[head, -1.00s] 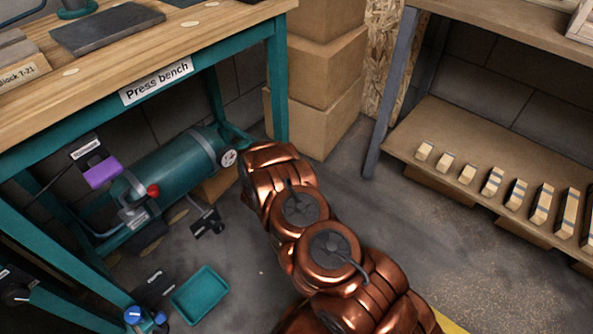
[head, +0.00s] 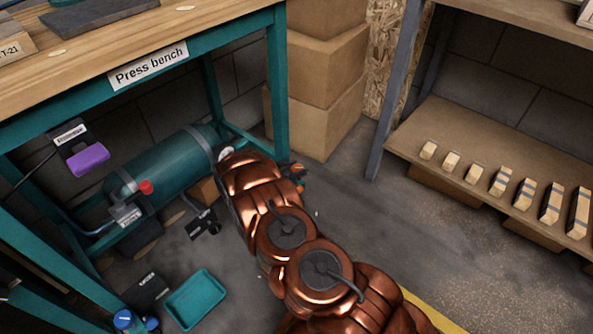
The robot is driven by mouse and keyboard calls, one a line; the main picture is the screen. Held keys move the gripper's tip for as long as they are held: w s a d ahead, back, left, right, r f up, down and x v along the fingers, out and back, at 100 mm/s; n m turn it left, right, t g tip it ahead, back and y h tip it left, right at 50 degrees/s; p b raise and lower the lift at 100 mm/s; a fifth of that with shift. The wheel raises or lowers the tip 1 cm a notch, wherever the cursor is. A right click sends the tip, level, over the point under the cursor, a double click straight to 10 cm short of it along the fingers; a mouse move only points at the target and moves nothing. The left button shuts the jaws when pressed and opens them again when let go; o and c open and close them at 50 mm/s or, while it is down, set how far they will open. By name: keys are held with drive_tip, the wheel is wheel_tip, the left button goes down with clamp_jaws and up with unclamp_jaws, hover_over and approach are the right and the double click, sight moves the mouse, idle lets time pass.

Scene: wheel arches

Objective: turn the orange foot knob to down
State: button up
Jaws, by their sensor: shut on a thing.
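A small orange-and-dark fitting (head: 298,175) shows at floor level by the right leg of the press bench, just past the right edge of my arm. It looks like the orange foot knob, but it is partly covered and too small to read its setting. My copper-coloured arm reaches from the bottom of the head view up to this leg. My gripper is hidden behind the arm's far end, so its fingers and their contact with the knob do not show.
The press bench (head: 150,70) stands over a green tank (head: 170,170) with a red knob (head: 145,187). A teal tray (head: 196,299) lies on the floor, with blue foot knobs (head: 123,318) nearby. Boxes (head: 318,110) are stacked behind; a shelf (head: 455,125) stands right. Floor between is clear.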

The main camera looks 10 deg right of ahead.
drive_tip(key=shift+d, duration=0.1)
drive_tip(key=o, duration=1)
drive_tip(key=shift+o, duration=0.7)
drive_tip(key=shift+a+r+n+t+p, duration=0.2)
drive_tip(key=shift+n+t+p, duration=0.15)
drive_tip(key=shift+p, duration=0.4)
drive_tip(key=n+t+y+p, duration=0.2)
drive_tip(key=p, duration=0.1)
drive_tip(key=shift+d+n, duration=0.1)
drive_tip(key=shift+n, duration=0.15)
drive_tip(key=shift+d+f+n+t+y+p, duration=0.15)
drive_tip(key=shift+n+t+y+p, duration=0.25)
drive_tip(key=shift+n+t+y, duration=0.5)
drive_tip(key=shift+f+n+t+y+p, duration=0.1)
drive_tip(key=shift+n+t+y+p, duration=0.35)
drive_tip(key=shift+n+y, duration=0.8)
drive_tip(key=shift+n+t+y+b, duration=0.3)
drive_tip(key=shift+n+y, duration=0.45)
drive_tip(key=shift+y, duration=0.2)
